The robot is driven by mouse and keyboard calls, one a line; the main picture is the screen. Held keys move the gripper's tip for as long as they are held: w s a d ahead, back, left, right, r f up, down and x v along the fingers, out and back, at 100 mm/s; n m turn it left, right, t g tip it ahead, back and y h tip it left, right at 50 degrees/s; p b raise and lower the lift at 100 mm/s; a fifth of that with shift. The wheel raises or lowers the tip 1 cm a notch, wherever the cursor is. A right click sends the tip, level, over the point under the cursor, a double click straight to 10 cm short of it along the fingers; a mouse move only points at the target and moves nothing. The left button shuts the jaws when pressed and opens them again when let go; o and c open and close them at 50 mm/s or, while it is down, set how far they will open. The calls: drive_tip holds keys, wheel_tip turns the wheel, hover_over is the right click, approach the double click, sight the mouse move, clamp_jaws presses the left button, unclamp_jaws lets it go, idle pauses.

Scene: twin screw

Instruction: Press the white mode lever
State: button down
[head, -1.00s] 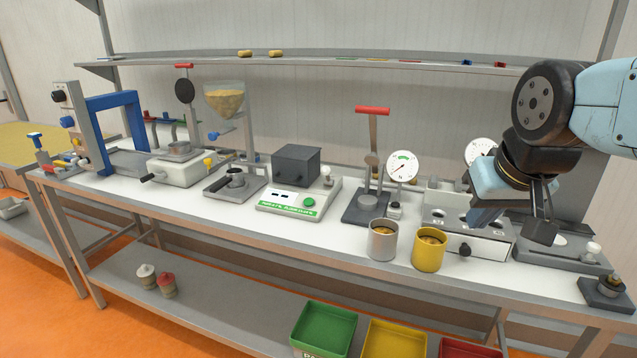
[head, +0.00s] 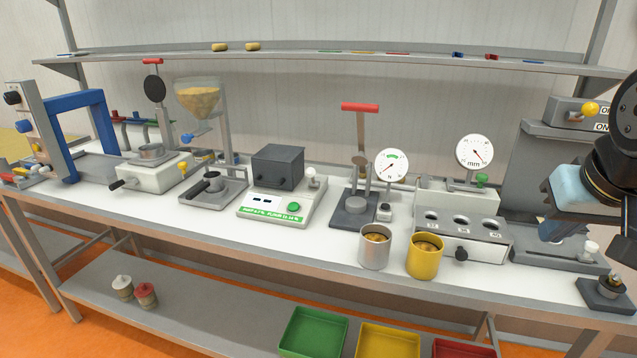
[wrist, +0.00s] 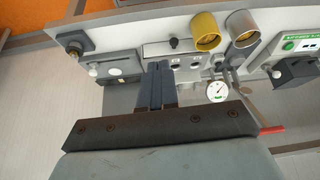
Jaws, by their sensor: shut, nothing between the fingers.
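Two white-knobbed parts show, and I cannot tell which is the mode lever. One white knob (head: 590,247) stands on the low grey device at the right end of the bench. It also shows in the wrist view (wrist: 93,72). The other white knob (head: 310,173) stands on the white instrument with the green label, beside its dark box. My gripper (head: 552,232) is at the right of the head view, above the bench, left of the first knob and apart from both. Its fingers (wrist: 156,72) are together and empty in the wrist view.
A grey metal cup (head: 375,250) and a yellow cup (head: 424,256) stand at the front edge. A dial gauge (head: 475,151) and a tall red-handled press (head: 360,107) rise behind. A grey cabinet with a yellow knob (head: 590,109) stands at the back right.

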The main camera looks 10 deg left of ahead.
drive_tip(key=w+a+f+n+g+h, duration=0.1)
drive_tip(key=w+f+n+h, duration=0.1)
drive_tip(key=w+n+h, duration=0.3)
drive_tip(key=w+a+f+n+g, duration=0.15)
drive_tip(key=w+n, duration=0.25)
drive_tip(key=w, duration=0.4)
drive_tip(key=w+a+f+n+t+h, duration=0.35)
drive_tip(key=w+a+n, duration=0.35)
drive_tip(key=w+a, duration=0.4)
drive_tip(key=a+f+n+t+y, duration=0.1)
drive_tip(key=a+f+n+t, duration=0.3)
drive_tip(key=a, duration=0.7)
drive_tip(key=a+f+n+t+y, duration=0.2)
drive_tip(key=a+f+n, duration=0.3)
drive_tip(key=a, duration=0.7)
drive_tip(key=a+f+n+t+y, duration=0.1)
drive_tip(key=a+f+n+t, duration=0.4)
drive_tip(key=a, duration=0.7)
drive_tip(key=shift+s+a+n+t+y, duration=0.15)
drive_tip(key=shift+a+n+t+y, duration=0.15)
drive_tip(key=shift+n, duration=0.7)
drive_tip(key=shift+d, duration=0.15)
